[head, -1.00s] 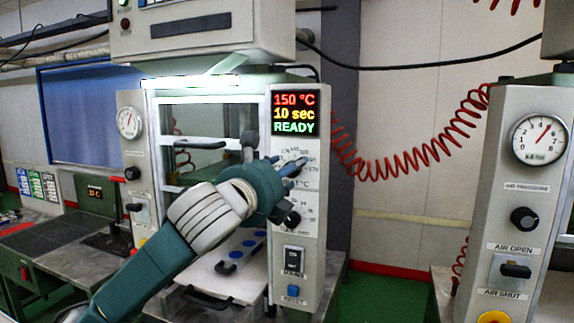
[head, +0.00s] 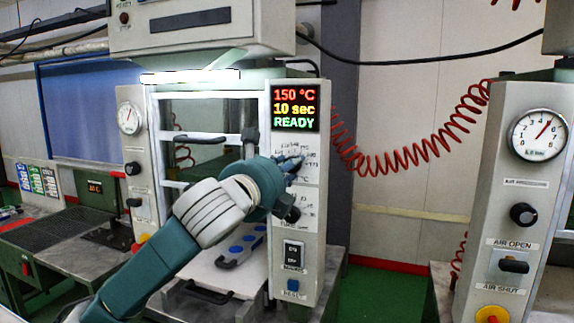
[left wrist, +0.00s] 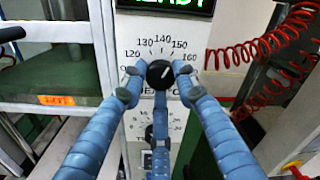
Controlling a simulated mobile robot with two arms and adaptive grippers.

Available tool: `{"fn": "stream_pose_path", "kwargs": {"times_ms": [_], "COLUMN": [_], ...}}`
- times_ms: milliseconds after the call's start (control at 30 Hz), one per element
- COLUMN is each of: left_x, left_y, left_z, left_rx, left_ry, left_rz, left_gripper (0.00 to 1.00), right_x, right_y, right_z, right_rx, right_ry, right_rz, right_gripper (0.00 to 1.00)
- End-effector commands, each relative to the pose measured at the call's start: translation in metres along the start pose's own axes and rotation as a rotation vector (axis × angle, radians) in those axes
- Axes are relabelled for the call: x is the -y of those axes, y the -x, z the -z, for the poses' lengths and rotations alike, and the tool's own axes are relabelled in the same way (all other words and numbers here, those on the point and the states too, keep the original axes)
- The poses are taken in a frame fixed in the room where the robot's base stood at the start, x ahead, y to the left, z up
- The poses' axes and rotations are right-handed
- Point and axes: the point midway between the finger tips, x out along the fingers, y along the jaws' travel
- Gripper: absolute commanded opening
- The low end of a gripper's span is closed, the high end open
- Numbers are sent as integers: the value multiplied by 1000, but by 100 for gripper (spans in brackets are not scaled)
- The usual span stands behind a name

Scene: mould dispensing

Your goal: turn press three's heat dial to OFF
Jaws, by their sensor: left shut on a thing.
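The heat dial (left wrist: 160,74) is a black knob with a white pointer mark in the left wrist view, ringed by printed numbers from about 120 to 160. Its pointer is tilted to the upper right. My left gripper (left wrist: 158,72) has its blue fingers closed on both sides of this knob. In the head view my left gripper (head: 290,167) is at the press's right-hand panel (head: 312,215) and hides the dial. The display (head: 295,107) above reads 150 °C, 10 sec, READY. My right gripper is not in view.
A second black knob (head: 291,214) sits just below on the same panel, with a switch (head: 293,254) and a blue button (head: 293,286) under it. A red coiled hose (head: 400,150) hangs to the right. Another press panel (head: 515,200) stands further right.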

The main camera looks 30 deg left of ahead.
Motion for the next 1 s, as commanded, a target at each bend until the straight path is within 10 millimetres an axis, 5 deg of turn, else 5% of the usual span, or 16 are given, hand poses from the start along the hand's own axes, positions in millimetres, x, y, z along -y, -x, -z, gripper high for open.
{"fn": "stream_pose_path", "kwargs": {"times_ms": [1000], "left_x": [1], "left_y": [1], "left_z": [-8], "left_rx": [42], "left_ry": [882], "left_rz": [33], "left_gripper": [3], "right_x": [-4], "right_y": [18], "right_z": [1], "right_rx": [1], "right_ry": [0], "right_rz": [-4], "right_gripper": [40]}}
